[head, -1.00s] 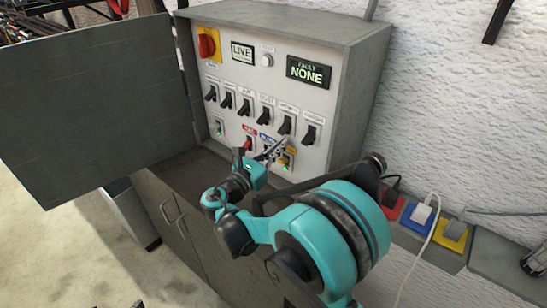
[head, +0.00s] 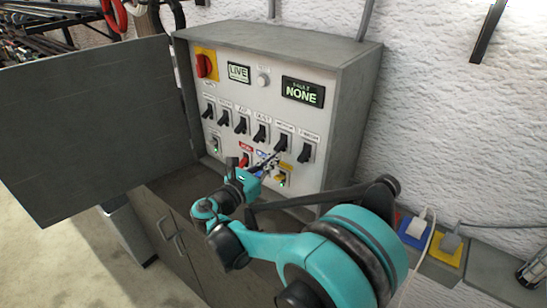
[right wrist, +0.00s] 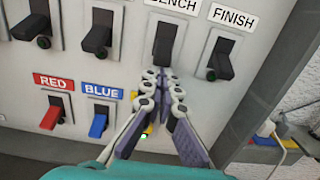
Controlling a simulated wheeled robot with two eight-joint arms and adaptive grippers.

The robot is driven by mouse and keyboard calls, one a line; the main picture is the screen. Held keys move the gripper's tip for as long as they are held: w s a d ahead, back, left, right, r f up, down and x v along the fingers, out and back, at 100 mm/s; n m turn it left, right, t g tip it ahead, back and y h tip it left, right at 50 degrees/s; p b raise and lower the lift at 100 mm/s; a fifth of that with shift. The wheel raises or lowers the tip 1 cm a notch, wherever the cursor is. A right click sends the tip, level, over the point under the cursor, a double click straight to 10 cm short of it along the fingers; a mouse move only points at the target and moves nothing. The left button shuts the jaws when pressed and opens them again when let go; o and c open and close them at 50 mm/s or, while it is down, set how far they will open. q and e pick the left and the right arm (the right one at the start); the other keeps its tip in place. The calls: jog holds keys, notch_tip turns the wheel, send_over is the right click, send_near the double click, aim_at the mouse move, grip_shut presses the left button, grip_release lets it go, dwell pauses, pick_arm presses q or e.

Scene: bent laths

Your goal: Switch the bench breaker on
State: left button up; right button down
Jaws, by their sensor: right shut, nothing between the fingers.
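The bench breaker (right wrist: 164,45) is a black lever on a light plate under the BENCH label in the right wrist view. In the head view it is the second from the right in the upper row (head: 283,141). My right gripper (right wrist: 162,76) is shut and empty. Its fingertips are just below the bench lever; I cannot tell if they touch it. In the head view the right gripper (head: 272,160) is in front of the panel's lower row. I cannot tell clearly which way the bench lever is set. My left gripper is not in view.
The FINISH breaker (right wrist: 221,58) is close on the right. Below left are the red lever (right wrist: 51,113) and blue lever (right wrist: 98,120). The LIVE display (head: 238,73) and the FAULT display reading NONE (head: 302,92) are above. The open cabinet door (head: 90,125) stands left.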

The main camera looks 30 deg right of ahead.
aim_at(276, 150)
jog(key=shift+r, duration=0.1)
jog(key=r+y+p, duration=0.1)
jog(key=y+p, duration=0.1)
jog(key=p, duration=0.2)
jog(key=r+g+y+p, duration=0.1)
jog(key=y+p, duration=0.1)
jog(key=p, duration=0.2)
jog(key=a+r+g+y+p, duration=0.1)
jog(key=r+p, duration=0.1)
jog(key=p, duration=0.2)
jog(key=shift+s+y, duration=0.2)
jog(key=shift+y, duration=0.2)
jog(key=shift+f+b, duration=0.4)
jog(key=shift+b, duration=0.1)
jog(key=shift+r, duration=0.1)
jog(key=shift+r+p, duration=0.65)
jog(key=shift+r, duration=0.05)
